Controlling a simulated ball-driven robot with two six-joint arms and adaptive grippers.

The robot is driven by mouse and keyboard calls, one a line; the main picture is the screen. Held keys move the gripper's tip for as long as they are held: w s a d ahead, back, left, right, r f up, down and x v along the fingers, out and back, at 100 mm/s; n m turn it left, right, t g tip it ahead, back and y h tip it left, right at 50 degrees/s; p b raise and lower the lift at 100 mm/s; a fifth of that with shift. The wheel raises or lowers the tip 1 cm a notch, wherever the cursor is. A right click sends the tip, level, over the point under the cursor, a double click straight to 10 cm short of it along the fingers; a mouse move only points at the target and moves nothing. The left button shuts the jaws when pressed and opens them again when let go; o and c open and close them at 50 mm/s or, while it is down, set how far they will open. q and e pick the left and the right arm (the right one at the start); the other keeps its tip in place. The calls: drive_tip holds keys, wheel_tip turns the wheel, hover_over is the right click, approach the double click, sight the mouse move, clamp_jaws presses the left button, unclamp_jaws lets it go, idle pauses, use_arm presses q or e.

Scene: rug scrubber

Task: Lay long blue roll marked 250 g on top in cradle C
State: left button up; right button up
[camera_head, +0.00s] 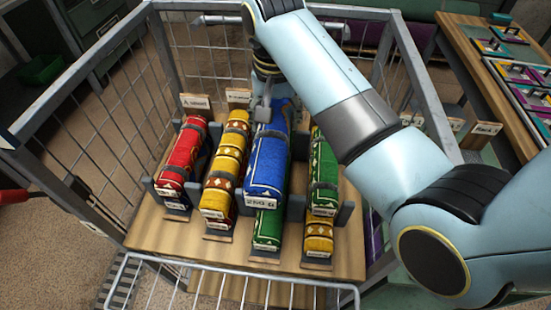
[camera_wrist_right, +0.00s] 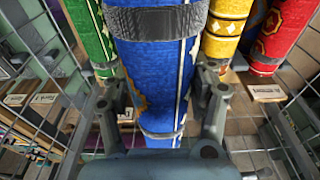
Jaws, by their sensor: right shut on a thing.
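The long blue roll (camera_head: 266,163) has a 250 g label on its near end and a grey strap. It lies lengthwise over a green roll (camera_head: 268,229) in the third cradle from the left; I cannot tell whether it rests on it. My right gripper (camera_head: 263,108) is at the blue roll's far end. In the right wrist view its fingers (camera_wrist_right: 158,85) stand on both sides of the blue roll (camera_wrist_right: 155,62), shut on it. The third cradle's back label is hidden behind my arm. My left gripper is not in view.
A red roll (camera_head: 184,157) lies in the leftmost cradle, yellow rolls (camera_head: 226,165) in the second, a green roll (camera_head: 323,172) over a yellow one (camera_head: 319,234) in the fourth. Wire cage walls (camera_head: 112,115) surround the wooden deck (camera_head: 150,232). A rug table (camera_head: 490,60) stands right.

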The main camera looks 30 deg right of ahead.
wheel_tip(320, 180, down, 10)
drive_tip(key=shift+f+b, duration=0.25)
drive_tip(key=shift+b, duration=0.1)
wheel_tip(320, 180, down, 3)
drive_tip(key=shift+f+b, duration=0.2)
drive_tip(key=shift+b, duration=0.1)
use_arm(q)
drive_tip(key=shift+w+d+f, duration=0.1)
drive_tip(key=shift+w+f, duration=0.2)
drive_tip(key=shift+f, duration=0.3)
use_arm(e)
drive_tip(key=shift+f, duration=0.1)
drive_tip(key=o, duration=1.4)
drive_tip(key=shift+f, duration=0.15)
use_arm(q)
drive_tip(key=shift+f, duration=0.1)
use_arm(e)
drive_tip(key=r, duration=0.4)
drive_tip(key=r+p, duration=0.1)
drive_tip(key=r, duration=0.3)
drive_tip(key=s+a+r, duration=0.1)
drive_tip(key=r, duration=0.3)
drive_tip(key=shift+s+r, duration=0.1)
drive_tip(key=shift+r, duration=0.05)
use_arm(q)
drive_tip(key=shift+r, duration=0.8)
